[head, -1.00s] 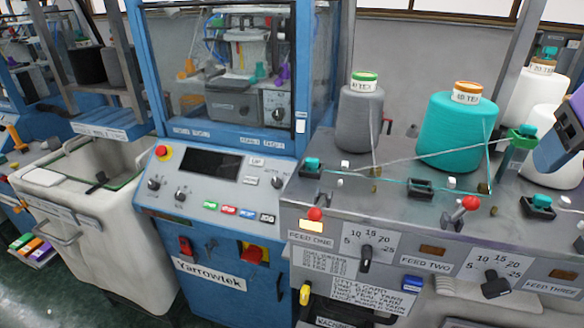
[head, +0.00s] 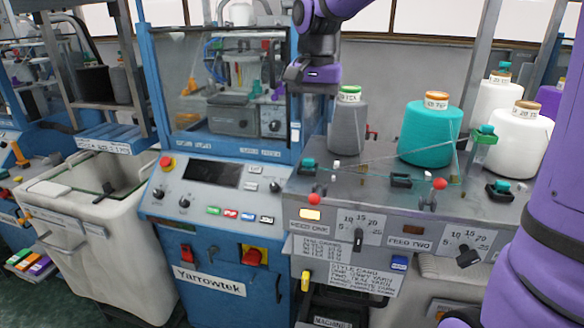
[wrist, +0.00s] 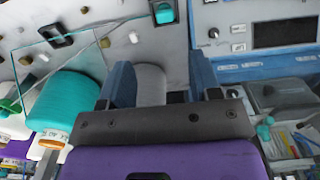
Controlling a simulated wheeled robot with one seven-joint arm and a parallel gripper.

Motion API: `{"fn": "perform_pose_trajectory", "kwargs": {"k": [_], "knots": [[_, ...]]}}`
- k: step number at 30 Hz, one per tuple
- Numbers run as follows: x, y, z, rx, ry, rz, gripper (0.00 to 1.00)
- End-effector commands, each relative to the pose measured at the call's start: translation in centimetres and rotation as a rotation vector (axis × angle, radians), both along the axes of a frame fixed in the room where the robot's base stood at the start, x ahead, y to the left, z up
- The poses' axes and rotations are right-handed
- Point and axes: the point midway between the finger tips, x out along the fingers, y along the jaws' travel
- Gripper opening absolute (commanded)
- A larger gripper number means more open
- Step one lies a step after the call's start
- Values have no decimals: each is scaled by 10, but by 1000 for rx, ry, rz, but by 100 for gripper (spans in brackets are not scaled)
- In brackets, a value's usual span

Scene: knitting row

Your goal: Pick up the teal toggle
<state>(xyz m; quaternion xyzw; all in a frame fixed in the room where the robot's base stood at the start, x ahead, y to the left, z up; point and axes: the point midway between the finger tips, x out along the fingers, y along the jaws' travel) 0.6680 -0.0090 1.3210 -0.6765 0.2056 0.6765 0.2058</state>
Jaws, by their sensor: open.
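A teal toggle (head: 308,163) stands on a black base at the left end of the grey feed deck. It also shows at the top of the wrist view (wrist: 164,12), in front of the fingers and clear of them. A second teal-topped toggle (head: 502,186) sits farther right on the deck. My gripper (head: 311,78) is above and behind the deck's left end, near the grey cone. In the wrist view its blue fingers (wrist: 163,80) are wide apart and hold nothing. The grey cone (wrist: 150,82) shows between them, below.
A grey cone (head: 347,125), a large teal cone (head: 430,135) and white cones (head: 520,140) stand along the deck. Thin yarn crosses above it. Red-knobbed levers (head: 438,185) line the front. The glazed machine frame (head: 294,110) rises left of the deck.

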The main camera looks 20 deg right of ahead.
Motion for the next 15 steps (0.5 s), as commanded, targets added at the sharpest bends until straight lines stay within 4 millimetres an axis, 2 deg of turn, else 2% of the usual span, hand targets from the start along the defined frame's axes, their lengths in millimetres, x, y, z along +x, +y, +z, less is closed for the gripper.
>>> {"fn": "perform_pose_trajectory", "kwargs": {"k": [9,15], "knots": [[-1,1,-44,0,4,1,57],[0,2,-55,0,1,1,57]]}}
